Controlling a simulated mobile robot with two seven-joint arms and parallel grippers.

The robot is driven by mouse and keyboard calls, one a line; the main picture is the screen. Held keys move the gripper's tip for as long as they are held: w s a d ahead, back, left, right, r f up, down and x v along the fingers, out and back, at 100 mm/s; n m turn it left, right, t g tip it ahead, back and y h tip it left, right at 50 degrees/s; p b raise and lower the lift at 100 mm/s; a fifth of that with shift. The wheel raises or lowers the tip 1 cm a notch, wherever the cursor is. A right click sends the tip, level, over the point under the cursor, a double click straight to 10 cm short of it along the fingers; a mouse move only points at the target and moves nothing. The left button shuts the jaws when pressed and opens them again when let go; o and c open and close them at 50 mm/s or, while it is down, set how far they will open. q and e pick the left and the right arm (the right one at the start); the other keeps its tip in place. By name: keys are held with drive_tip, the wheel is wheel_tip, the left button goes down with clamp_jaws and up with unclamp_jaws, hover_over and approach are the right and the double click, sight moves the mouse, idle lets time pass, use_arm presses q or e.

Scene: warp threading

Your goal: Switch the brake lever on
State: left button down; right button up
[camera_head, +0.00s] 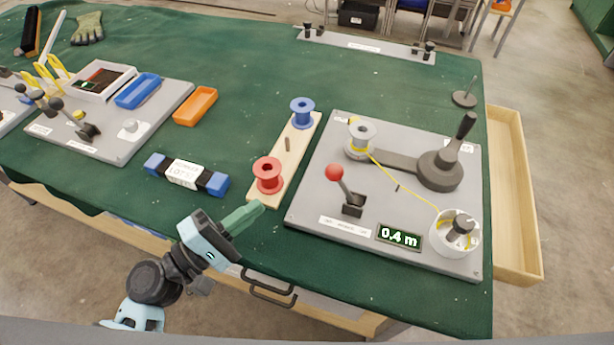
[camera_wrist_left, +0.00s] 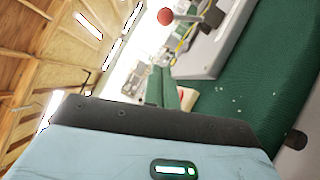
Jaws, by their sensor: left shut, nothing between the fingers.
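A small lever with a red ball knob (camera_head: 335,173) stands on a black base on the grey winding board (camera_head: 312,200). Its stick leans left. The red knob also shows at the top of the left wrist view (camera_wrist_left: 165,16). A larger black handle (camera_head: 465,127) rises from a round hub on the same board; which one is called the brake lever is not legible. My left gripper (camera_head: 246,213) has green fingers, is shut and empty, and is in front of the wooden spool strip, left of and nearer than the red-knobbed lever. My right gripper is not in view.
The wooden strip holds a red spool (camera_head: 268,174) and a blue spool (camera_head: 302,112). A yellow thread (camera_head: 408,183) runs from a grey spool (camera_head: 361,135) to a white drum (camera_head: 455,234). A display (camera_head: 399,237) reads 0.4 m.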

sight(345, 189)
use_arm(q)
drive_tip(key=p+x, duration=0.1)
drive_tip(key=x, duration=0.3)
drive_tip(key=p+x, duration=0.1)
drive_tip(key=x, duration=0.3)
drive_tip(key=shift+w+r, duration=0.1)
drive_tip(key=shift+r, duration=0.15)
drive_tip(key=shift+d+r+p, duration=0.2)
drive_tip(key=shift+d+p, duration=0.1)
drive_tip(key=shift+d, duration=0.3)
drive_tip(key=shift+d+r+p, duration=0.2)
drive_tip(key=shift+d+p, duration=0.05)
drive_tip(key=shift+d, duration=0.35)
drive_tip(key=shift+d+r, duration=0.1)
drive_tip(key=shift+d, duration=0.75)
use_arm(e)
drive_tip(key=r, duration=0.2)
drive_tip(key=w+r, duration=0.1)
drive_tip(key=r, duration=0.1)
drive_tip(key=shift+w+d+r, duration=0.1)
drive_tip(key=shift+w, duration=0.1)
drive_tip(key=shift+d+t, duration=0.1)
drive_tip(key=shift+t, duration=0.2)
